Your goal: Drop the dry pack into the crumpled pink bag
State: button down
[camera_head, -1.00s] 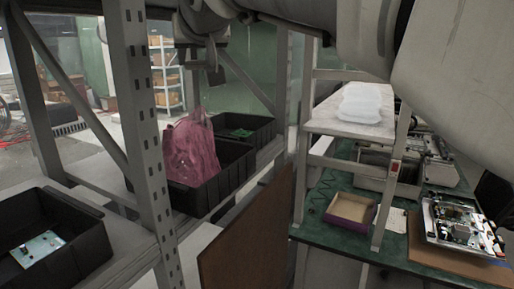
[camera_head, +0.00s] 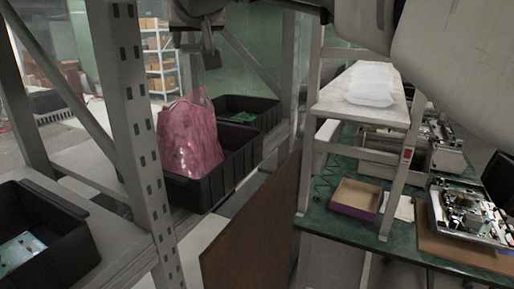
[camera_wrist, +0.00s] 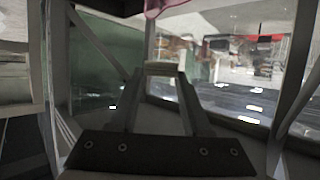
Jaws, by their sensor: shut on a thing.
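The crumpled pink bag (camera_head: 190,140) stands upright in a black bin (camera_head: 240,165) on the shelf, left of centre in the head view. A pink edge of it (camera_wrist: 155,8) shows at the top of the wrist view. My gripper (camera_head: 208,58) hangs above and slightly right of the bag's top in the head view, apart from it in the picture. In the wrist view its two fingers close on a small pale thing (camera_wrist: 164,68), probably the dry pack. The pack is not clearly visible in the head view.
A black bin with a circuit board (camera_head: 20,252) is at lower left, and another (camera_head: 262,108) stands behind the bag. A perforated shelf post (camera_head: 135,130) rises left of the bag. White packages (camera_head: 370,85) lie on a raised shelf at right.

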notch_tip(320, 180, down, 3)
jog(key=shift+f+b, duration=0.15)
jog(key=shift+b, duration=0.85)
jog(key=shift+c, duration=1.4)
grip_release()
